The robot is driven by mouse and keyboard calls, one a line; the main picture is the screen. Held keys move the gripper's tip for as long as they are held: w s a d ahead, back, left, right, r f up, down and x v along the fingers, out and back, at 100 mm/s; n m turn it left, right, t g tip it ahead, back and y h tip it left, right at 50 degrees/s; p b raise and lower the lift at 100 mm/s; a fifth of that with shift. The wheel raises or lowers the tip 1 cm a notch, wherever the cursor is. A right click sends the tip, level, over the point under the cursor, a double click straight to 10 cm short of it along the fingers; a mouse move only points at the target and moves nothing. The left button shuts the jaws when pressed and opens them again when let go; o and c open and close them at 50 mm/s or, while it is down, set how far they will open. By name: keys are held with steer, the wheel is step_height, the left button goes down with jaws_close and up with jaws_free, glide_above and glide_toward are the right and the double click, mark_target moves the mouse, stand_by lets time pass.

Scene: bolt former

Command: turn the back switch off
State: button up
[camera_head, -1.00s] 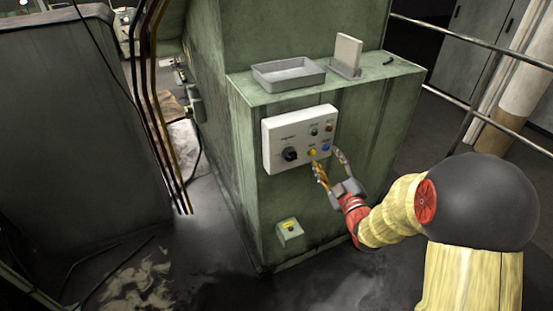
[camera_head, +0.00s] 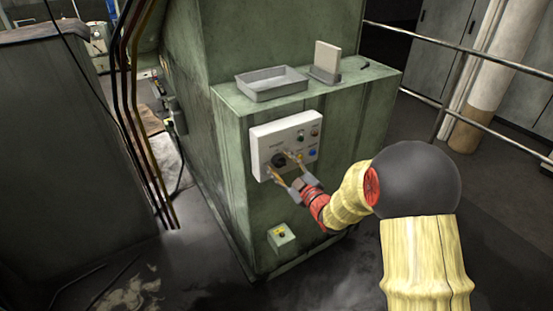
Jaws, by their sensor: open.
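A white control panel (camera_head: 257,136) is fixed to the front of the green machine. It carries a black rotary knob (camera_head: 279,159) at its left, and small buttons at its right, among them a blue button (camera_head: 312,153). No label is readable, so I cannot tell which control is the back switch or how the knob is set. My gripper (camera_head: 278,164) is open in front of the panel's left part. Its two fingers lie to either side of the knob in the picture. Whether they touch the knob or the panel cannot be told.
A grey tray (camera_head: 272,91) and an upright pale plate on a stand (camera_head: 327,58) sit on the machine's top ledge. A small box with a yellow face (camera_head: 281,236) is low on the front. A metal railing (camera_head: 452,95) stands right. Hanging cables (camera_head: 142,130) are left.

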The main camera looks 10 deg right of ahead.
steer(key=m+p, duration=0.2)
steer(key=shift+s+d+r+p, duration=0.15)
steer(key=shift+r+p, duration=0.1)
steer(key=shift+p, duration=0.15)
steer(key=shift+m+p, duration=0.65)
steer(key=shift+m, duration=0.05)
steer(key=shift+f+m, duration=0.15)
steer(key=shift+m, duration=0.45)
steer(key=m, duration=0.3)
steer(key=shift+f+p, duration=0.1)
steer(key=shift+p, duration=0.25)
steer(key=shift+c, duration=1.4)
jaws_close()
